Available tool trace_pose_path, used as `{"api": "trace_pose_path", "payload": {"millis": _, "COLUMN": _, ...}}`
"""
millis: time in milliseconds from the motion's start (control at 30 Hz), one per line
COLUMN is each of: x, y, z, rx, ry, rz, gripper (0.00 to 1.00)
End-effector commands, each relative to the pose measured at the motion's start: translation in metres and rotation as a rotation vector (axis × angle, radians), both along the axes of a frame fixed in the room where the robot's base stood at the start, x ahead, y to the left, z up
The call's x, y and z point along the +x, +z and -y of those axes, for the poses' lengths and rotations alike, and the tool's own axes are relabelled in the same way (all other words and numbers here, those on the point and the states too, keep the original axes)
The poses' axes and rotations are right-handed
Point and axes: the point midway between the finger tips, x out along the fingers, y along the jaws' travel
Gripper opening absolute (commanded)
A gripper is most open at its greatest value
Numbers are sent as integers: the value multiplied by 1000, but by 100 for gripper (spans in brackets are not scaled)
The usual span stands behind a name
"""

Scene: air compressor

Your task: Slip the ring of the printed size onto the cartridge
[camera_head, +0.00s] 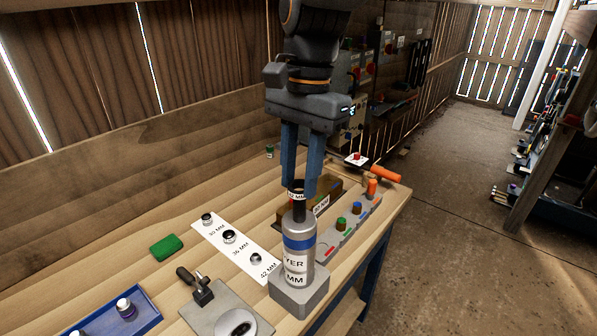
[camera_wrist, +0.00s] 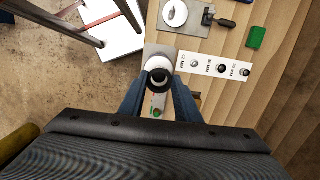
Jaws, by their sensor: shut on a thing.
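The cartridge (camera_head: 298,250) is a silver upright cylinder with a blue band and a partly visible label reading "YER" and "MM". It stands in a grey block (camera_head: 300,290), and a narrower dark stem (camera_head: 299,212) rises from its top. My gripper (camera_head: 298,190) points down above the cartridge, its blue fingers shut on a black ring (camera_head: 297,184) with a white size tag, the number hard to read. The ring is at the stem's top; whether it is around the stem I cannot tell. In the wrist view the ring (camera_wrist: 159,76) shows between the fingers, over the pale cartridge top.
A white strip (camera_head: 243,251) marked 30, 36 and 42 MM has dark rings at 30 and 36 and a small grey piece at 42. A green block (camera_head: 166,247), a clamp plate (camera_head: 225,310), a blue tray (camera_head: 145,309) and a button panel (camera_head: 345,230) are nearby.

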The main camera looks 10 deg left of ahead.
Motion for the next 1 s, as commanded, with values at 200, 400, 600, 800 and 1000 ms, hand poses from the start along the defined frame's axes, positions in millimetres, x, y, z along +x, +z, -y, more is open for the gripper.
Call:
{"api": "trace_pose_path", "payload": {"millis": 200, "x": 0, "y": 0, "z": 0, "rx": 0, "ry": -2, "rz": 0, "gripper": 9}}
{"api": "trace_pose_path", "payload": {"millis": 400, "x": 0, "y": 0, "z": 0, "rx": 0, "ry": -2, "rz": 0, "gripper": 9}}
{"api": "trace_pose_path", "payload": {"millis": 600, "x": 0, "y": -4, "z": 0, "rx": -1, "ry": -2, "rz": -1, "gripper": 9}}
{"api": "trace_pose_path", "payload": {"millis": 800, "x": 0, "y": -8, "z": 0, "rx": -1, "ry": -2, "rz": -1, "gripper": 9}}
{"api": "trace_pose_path", "payload": {"millis": 1000, "x": 0, "y": -13, "z": 0, "rx": -1, "ry": -2, "rz": -1, "gripper": 9}}
